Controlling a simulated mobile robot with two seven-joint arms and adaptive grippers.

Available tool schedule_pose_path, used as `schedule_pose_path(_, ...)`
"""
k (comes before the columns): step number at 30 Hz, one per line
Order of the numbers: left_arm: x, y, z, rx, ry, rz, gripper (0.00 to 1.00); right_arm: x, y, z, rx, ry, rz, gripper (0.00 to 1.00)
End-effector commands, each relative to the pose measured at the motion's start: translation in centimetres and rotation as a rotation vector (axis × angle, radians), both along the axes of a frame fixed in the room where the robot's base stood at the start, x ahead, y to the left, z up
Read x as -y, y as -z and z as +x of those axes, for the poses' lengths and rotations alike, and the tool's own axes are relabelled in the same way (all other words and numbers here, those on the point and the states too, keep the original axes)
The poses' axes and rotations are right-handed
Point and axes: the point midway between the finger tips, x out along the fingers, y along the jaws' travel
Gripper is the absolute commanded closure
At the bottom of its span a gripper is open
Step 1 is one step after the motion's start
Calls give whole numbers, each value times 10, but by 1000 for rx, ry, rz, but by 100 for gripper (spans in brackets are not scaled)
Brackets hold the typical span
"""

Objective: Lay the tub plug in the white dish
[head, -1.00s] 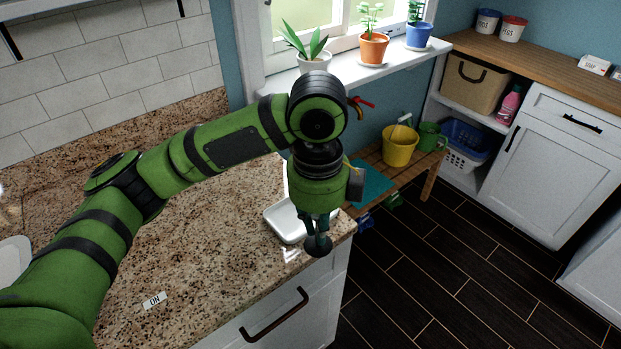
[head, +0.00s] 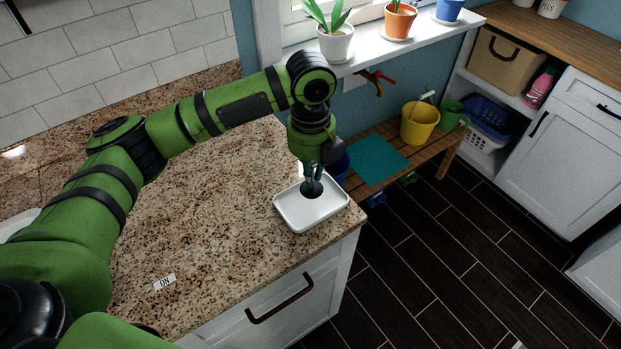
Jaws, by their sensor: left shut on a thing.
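The white dish (head: 318,216) is a shallow rectangular tray on the right corner of the speckled granite counter. My left gripper (head: 312,182) points down over the back part of the dish. It is shut on the dark round tub plug (head: 312,190), which shows against the dish's inside. I cannot tell whether the plug touches the dish floor or hangs just above it. My right gripper is not in view.
The granite counter (head: 215,215) is mostly clear, with a small "ON" label (head: 164,282) near its front. Beyond its right edge stand a wooden bench with a teal mat (head: 376,162) and a yellow bucket (head: 420,122). Potted plants line the windowsill.

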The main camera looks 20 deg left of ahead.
Motion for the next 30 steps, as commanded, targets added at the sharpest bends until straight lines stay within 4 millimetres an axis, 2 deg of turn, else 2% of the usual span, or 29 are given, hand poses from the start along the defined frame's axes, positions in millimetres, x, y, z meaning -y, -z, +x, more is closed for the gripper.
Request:
schedule_pose_path(4,-4,10,2,-2,1,2,100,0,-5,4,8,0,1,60)
schedule_pose_path(9,-4,34,1,-3,0,2,100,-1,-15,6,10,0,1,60)
schedule_pose_path(12,-4,42,2,0,0,1,100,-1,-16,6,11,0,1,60)
schedule_pose_path(23,-3,46,2,1,0,0,100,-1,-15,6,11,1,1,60)
schedule_pose_path(24,-3,47,2,1,1,0,79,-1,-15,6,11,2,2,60)
schedule_pose_path(26,-3,47,2,1,1,0,55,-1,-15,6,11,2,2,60)
schedule_pose_path(30,-3,46,2,1,0,0,55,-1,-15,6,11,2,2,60)
